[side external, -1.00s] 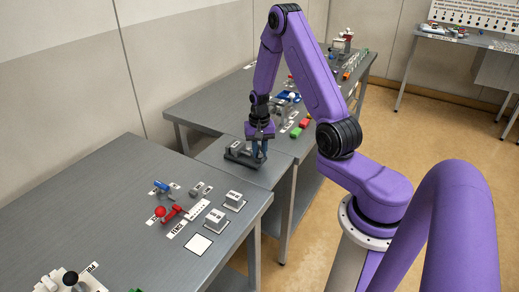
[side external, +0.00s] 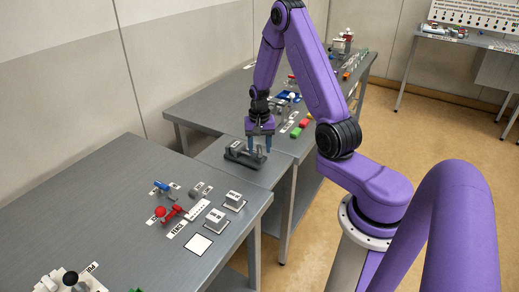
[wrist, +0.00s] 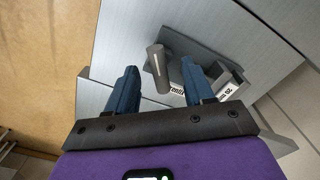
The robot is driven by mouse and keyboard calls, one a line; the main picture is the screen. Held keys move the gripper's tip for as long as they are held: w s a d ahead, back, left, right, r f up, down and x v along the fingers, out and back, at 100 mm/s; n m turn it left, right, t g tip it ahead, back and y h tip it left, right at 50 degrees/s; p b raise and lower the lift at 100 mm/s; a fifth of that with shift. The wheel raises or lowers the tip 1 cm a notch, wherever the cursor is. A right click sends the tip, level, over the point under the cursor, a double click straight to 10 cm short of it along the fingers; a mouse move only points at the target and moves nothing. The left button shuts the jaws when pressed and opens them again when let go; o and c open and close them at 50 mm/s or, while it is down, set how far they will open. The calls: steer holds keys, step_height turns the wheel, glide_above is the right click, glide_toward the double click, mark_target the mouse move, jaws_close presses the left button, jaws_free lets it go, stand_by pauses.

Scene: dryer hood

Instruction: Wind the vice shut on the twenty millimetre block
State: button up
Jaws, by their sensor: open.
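The dark grey vice (side external: 240,155) sits on the small grey table between the two benches. It also shows in the wrist view (wrist: 195,45), with part of a word label on its body. A grey upright handle (wrist: 156,62) stands at its near end. A block with a white label reading 20 (wrist: 228,89) is at the vice, partly hidden by my right finger; I cannot tell whether the jaws touch it. My gripper (side external: 259,147) is open and empty above the handle end of the vice. In the wrist view, the handle shows between the blue fingertips (wrist: 157,70).
The near bench holds a red-knobbed fixture (side external: 165,212), a blue-handled fixture (side external: 162,187) and labelled blocks (side external: 233,198). The far bench holds red and green blocks (side external: 300,126) and other fixtures. The small table's top is clear around the vice.

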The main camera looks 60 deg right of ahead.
steer(key=shift+r, duration=2.15)
